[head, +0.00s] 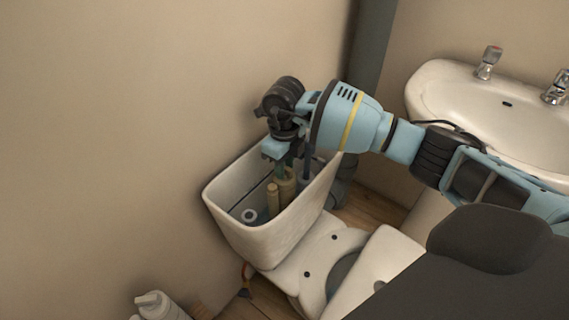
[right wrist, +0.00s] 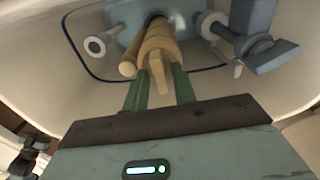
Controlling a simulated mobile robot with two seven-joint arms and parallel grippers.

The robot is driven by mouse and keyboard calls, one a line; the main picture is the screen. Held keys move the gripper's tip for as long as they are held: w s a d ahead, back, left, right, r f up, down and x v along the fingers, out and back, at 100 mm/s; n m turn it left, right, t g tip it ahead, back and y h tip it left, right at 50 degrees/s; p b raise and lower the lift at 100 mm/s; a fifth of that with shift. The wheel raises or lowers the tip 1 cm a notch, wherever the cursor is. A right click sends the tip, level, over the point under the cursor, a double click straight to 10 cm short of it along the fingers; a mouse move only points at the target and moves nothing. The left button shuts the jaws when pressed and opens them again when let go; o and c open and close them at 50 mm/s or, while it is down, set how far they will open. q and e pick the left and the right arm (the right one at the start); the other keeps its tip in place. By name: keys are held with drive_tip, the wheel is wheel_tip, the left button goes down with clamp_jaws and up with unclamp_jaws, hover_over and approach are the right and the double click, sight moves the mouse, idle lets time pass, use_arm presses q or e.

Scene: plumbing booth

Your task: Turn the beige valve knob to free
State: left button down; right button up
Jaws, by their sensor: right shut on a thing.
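The beige valve knob (right wrist: 160,75) is inside the open toilet cistern (head: 236,238), at the top of a beige upright valve (head: 288,186). My right gripper (right wrist: 160,90) reaches down into the cistern from above. Its two green fingers are on either side of the knob's narrow tab, shut on it. In the head view my right gripper (head: 289,165) partly covers the knob, so its turn angle cannot be read. My left gripper is not in view.
A grey float part (right wrist: 250,45) and a white round fitting (right wrist: 95,46) sit beside the valve inside the cistern. The cistern walls are close around. A sink (head: 460,95) stands at the right, and white bottles (head: 158,305) are at the lower left.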

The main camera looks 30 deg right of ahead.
drive_tip(key=n, duration=0.4)
drive_tip(key=shift+r+n, duration=0.1)
drive_tip(key=shift+n, duration=0.3)
drive_tip(key=shift+w+n, duration=0.1)
drive_tip(key=shift+n, duration=2.1)
drive_tip(key=o, duration=0.7)
drive_tip(key=shift+c, duration=0.2)
wheel_tip(320, 180, up, 8)
drive_tip(key=shift+f+p, duration=0.1)
drive_tip(key=shift+p, duration=0.35)
